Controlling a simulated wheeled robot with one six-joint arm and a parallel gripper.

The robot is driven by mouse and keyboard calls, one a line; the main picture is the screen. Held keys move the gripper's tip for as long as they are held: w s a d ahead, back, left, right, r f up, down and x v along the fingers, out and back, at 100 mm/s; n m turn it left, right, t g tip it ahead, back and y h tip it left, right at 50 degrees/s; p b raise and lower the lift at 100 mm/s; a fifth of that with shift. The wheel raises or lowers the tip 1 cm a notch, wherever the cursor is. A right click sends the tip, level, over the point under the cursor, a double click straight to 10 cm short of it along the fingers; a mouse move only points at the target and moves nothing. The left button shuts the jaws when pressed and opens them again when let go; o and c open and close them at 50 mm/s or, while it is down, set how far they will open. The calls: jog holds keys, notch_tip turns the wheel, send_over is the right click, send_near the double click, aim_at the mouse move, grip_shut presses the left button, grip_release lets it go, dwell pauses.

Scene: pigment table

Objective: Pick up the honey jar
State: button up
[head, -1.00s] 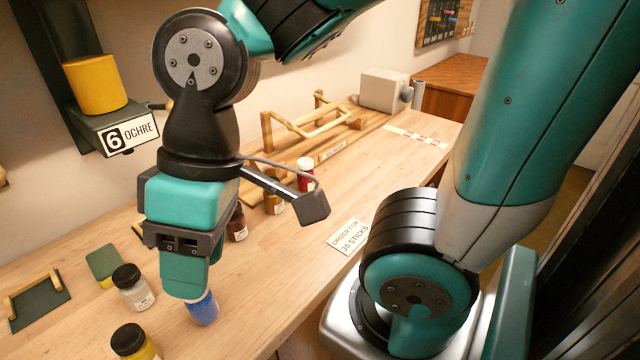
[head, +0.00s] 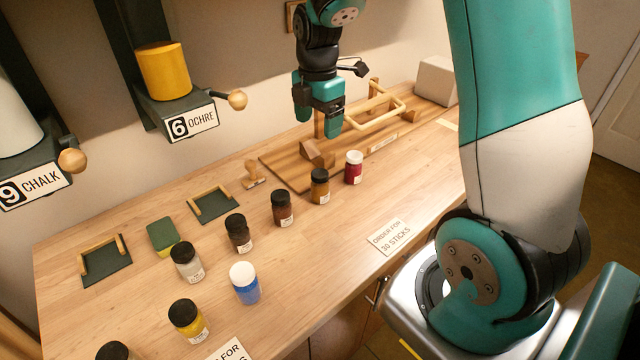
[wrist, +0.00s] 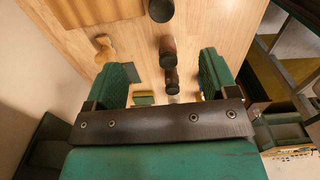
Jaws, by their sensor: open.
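The jar that best fits the honey jar is an amber-brown one with a dark lid (head: 319,186). It stands upright on the table in the head view, between a darker brown jar (head: 284,208) and a red jar with a white lid (head: 353,167). Its label is too small to read. My gripper (head: 306,118) is high above the back of the table, behind the amber jar and apart from it. In the wrist view my gripper (wrist: 163,82) has its fingers wide apart with nothing held. Several dark-lidded jars show beyond them; I cannot tell which is the amber one.
A wooden rack (head: 375,105) and small wooden blocks (head: 318,154) are near the gripper. A wooden stamp (head: 254,175) stands to the left. Table around the sign (head: 390,235) is clear.

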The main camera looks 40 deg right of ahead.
aim_at(319, 173)
notch_tip(319, 173, down, 12)
jog(key=shift+d+r+p, duration=0.1)
jog(key=shift+p, duration=1.1)
jog(key=shift+s+d+f+p, duration=0.1)
jog(key=shift+f+p, duration=0.5)
jog(key=shift+f, duration=0.75)
jog(key=shift+d+f+p, duration=0.1)
jog(key=shift+f+p, duration=0.45)
jog(key=shift+f, duration=0.75)
jog(key=c, duration=1)
